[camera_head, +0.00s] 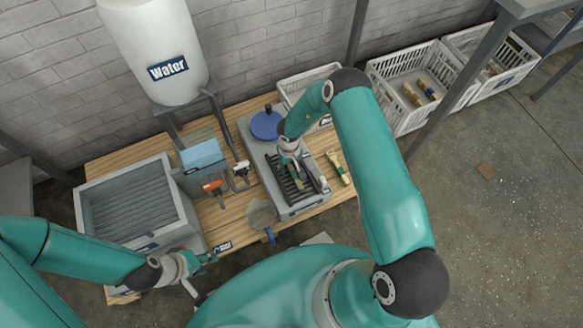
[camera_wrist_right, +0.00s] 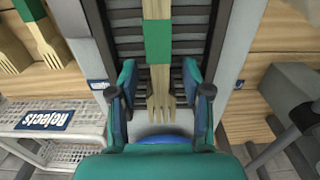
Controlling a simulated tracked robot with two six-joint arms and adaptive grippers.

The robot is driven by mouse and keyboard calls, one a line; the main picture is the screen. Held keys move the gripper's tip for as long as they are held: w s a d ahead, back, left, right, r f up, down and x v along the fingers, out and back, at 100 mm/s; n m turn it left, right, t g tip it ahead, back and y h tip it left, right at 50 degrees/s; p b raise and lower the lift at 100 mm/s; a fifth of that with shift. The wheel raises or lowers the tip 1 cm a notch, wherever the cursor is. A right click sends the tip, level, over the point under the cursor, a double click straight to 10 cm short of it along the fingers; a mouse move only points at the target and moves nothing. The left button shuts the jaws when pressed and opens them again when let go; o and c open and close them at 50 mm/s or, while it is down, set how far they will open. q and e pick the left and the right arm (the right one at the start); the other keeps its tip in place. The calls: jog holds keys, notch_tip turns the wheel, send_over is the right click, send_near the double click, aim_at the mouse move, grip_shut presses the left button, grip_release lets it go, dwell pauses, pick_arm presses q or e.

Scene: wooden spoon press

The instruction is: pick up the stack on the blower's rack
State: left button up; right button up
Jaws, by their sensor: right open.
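The stack (camera_wrist_right: 157,50) of wooden forks with a green band lies on the dark slatted rack (camera_wrist_right: 120,30) of the blower, seen in the right wrist view. Fork tines show between my right gripper's fingers. My right gripper (camera_wrist_right: 162,97) is open, with one finger on each side of the tines, apart from them as far as I can see. In the head view it hangs over the far part of the blower's rack (camera_head: 281,180) and hides part of the stack. My left gripper (camera_head: 197,262) is near the table's front edge, away from the rack; its jaw state is unclear.
Another banded fork stack (camera_head: 338,168) lies on the table (camera_head: 335,197) right of the blower. A blue round lid (camera_head: 266,125) is behind the rack. A grey box (camera_head: 140,200), a mesh scoop (camera_head: 260,213) and a water tank (camera_head: 155,45) are to the left. White crates (camera_head: 410,70) stand beyond.

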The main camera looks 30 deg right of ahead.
grip_shut()
jog(key=shift+r, duration=0.2)
dwell(0.3)
